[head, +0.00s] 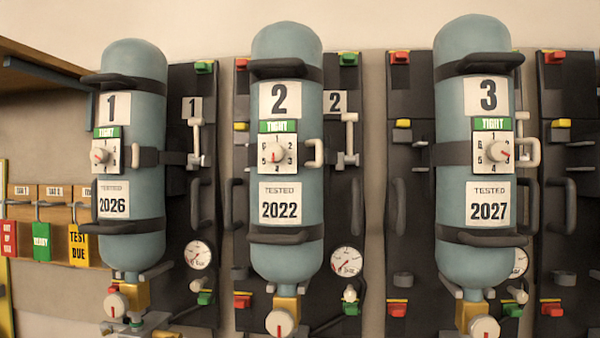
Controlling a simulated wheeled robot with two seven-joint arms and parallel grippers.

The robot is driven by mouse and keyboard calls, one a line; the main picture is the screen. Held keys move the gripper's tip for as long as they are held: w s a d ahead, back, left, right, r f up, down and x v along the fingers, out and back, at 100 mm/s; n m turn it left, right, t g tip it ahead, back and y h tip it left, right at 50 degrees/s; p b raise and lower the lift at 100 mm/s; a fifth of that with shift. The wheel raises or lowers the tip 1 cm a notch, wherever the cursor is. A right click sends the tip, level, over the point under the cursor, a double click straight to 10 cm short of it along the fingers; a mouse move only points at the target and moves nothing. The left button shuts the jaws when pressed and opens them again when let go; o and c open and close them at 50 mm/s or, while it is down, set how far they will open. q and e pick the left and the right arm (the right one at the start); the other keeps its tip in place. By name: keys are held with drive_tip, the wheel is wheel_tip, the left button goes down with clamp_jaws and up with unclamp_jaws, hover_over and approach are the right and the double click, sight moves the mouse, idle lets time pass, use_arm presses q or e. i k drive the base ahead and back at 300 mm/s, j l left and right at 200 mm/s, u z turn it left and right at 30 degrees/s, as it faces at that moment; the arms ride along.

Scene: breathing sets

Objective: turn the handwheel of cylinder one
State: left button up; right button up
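Cylinder one (140,211) is a teal bottle at the left of the head view, held upright by dark straps. It bears a "1" label (111,106), a green "TIGHT" strip, a small dial (102,154) and a "TESTED 2026" tag (112,200). Under its lower end is a brass valve (135,293). The valve's pale round handwheel (116,304) has a red mark and faces me. Grey parts below the valve are cut by the lower edge; I cannot tell what they are. Neither gripper can be made out.
Cylinder two (287,220) and cylinder three (480,270) hang to the right with similar handwheels (281,323) (485,327). A gauge (198,255) sits beside cylinder one. Hanging tags (41,241) and a wooden shelf (40,56) are at the left.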

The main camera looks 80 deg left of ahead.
sight(115, 304)
drive_tip(key=u, duration=3.75)
